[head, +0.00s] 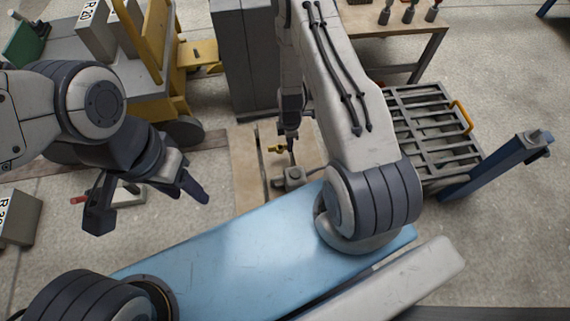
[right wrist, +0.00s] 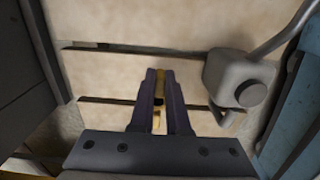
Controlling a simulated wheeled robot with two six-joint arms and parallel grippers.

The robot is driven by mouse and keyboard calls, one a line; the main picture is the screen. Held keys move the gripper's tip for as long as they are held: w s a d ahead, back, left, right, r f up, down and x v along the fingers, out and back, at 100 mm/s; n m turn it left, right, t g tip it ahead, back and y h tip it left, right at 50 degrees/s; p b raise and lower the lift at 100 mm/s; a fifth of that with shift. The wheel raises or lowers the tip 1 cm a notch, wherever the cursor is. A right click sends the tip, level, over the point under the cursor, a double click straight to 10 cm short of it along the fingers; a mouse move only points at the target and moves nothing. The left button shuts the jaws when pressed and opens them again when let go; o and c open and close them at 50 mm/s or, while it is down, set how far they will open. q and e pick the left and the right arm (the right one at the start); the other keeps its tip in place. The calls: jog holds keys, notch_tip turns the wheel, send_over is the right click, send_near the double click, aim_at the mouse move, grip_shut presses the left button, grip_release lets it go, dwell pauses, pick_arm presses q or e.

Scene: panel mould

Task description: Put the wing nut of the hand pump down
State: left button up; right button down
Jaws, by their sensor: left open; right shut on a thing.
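My right gripper (head: 289,146) points down over a pale wooden board on the floor and is shut on the wing nut. The brass-yellow wing nut (head: 277,149) shows beside its fingertips in the head view. In the right wrist view, the wing nut (right wrist: 159,84) is a narrow yellow strip between the dark fingers (right wrist: 160,92), mostly hidden by them. The grey hand pump (head: 293,177) stands beside the gripper; its rounded body and rod (right wrist: 240,80) are to the right of the fingers in the wrist view. My left gripper (head: 150,207) is open and empty at the left.
The pale board (head: 245,165) has dark gaps and free room around the gripper. A blue panel (head: 230,255) is in front. A slatted grey crate (head: 430,130), yellow cart (head: 150,85) and grey cabinet (head: 245,60) stand around.

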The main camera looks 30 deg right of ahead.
aim_at(286, 163)
jog(key=s+a+f+b, duration=0.1)
jog(key=f+b, duration=0.1)
jog(key=b, duration=0.2)
jog(key=shift+a, duration=0.35)
jog(key=shift+s+a+r+b, duration=0.1)
jog(key=shift+s+a+b, duration=0.2)
jog(key=shift+b, duration=0.35)
notch_tip(286, 163, down, 4)
jog(key=b, duration=0.4)
jog(key=shift+r, duration=0.1)
jog(key=c, duration=0.9)
grip_release()
